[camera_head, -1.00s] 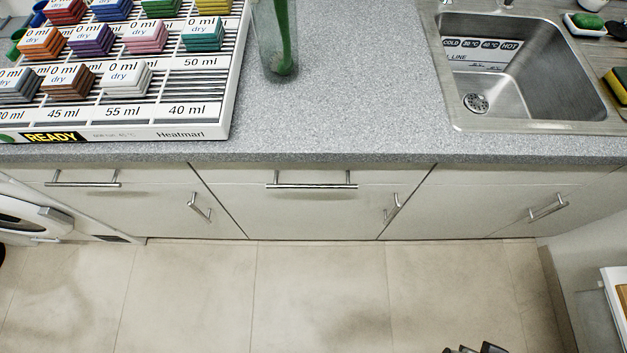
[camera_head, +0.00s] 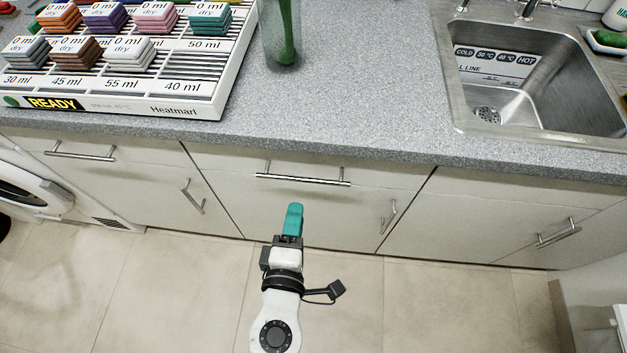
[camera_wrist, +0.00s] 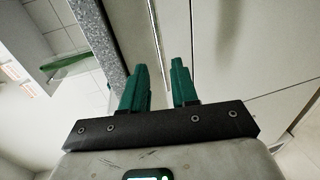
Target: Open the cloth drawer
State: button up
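The middle drawer (camera_head: 225,163) under the counter is shut, its front flush with the cabinet. Its horizontal metal bar handle (camera_head: 303,180) is free of my gripper. I see no label naming it as the cloth drawer. My gripper (camera_head: 294,210), with teal fingers, is in front of the cabinet door just below this handle in the head view. In the wrist view my gripper (camera_wrist: 159,78) has its two fingers apart with nothing between them. A long thin strip lies beyond the fingers there; I cannot tell if it is the handle.
Another drawer handle (camera_head: 80,152) is at the left. A drying rack (camera_head: 150,105) with stacked cloths, a clear vessel (camera_head: 285,45) and a sink (camera_head: 535,80) are on the counter. The floor in front is clear.

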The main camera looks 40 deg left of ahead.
aim_at(303, 179)
jog(key=x, duration=1)
jog(key=shift+w+f, duration=0.1)
jog(key=shift+w, duration=0.2)
jog(key=shift+c, duration=0.2)
grip_shut()
